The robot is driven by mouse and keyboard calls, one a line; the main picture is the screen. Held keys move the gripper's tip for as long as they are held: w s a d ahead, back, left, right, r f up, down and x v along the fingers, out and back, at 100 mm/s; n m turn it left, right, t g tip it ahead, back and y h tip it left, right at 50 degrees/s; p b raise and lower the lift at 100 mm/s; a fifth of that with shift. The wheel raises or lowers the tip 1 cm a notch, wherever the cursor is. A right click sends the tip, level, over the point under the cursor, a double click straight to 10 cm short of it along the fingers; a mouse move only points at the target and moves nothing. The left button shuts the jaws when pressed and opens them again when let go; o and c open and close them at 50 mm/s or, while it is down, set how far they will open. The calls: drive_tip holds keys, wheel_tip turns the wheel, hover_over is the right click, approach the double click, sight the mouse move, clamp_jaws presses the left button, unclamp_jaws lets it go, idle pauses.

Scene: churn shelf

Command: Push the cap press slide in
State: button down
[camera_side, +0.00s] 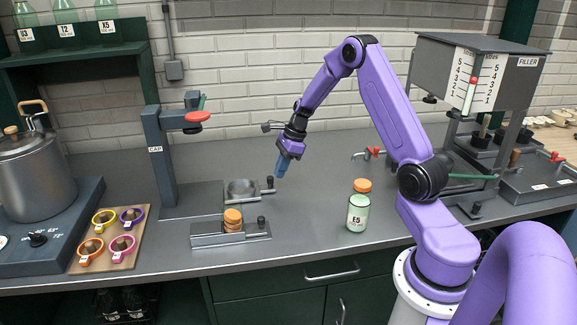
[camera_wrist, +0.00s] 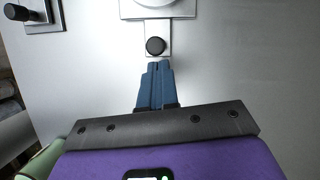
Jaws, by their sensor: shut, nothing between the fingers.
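The cap press (camera_side: 163,150) stands left of centre, a dark column marked CAP with a red-tipped lever (camera_side: 198,116). Its slide carries a grey round holder (camera_side: 242,189) and ends at the right in a black knob (camera_side: 270,182). The holder sits to the right of the column, out from under the press head. My gripper (camera_side: 281,168) is shut and empty, pointing down just right of the knob. In the wrist view, the blue fingertips (camera_wrist: 157,66) lie just below the knob (camera_wrist: 155,46) in the picture; contact cannot be told.
In front of the slide is a rail with stacked orange caps (camera_side: 233,220) and its own black knob (camera_side: 261,222). A jar marked E5 (camera_side: 357,213) with an orange cap stands to the right. The filler (camera_side: 470,75) is farther right. The counter between jar and slide is clear.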

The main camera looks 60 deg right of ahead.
drive_tip(key=shift+w+a, duration=0.15)
drive_tip(key=shift+a, duration=0.05)
hover_over(241, 189)
idle(0.6)
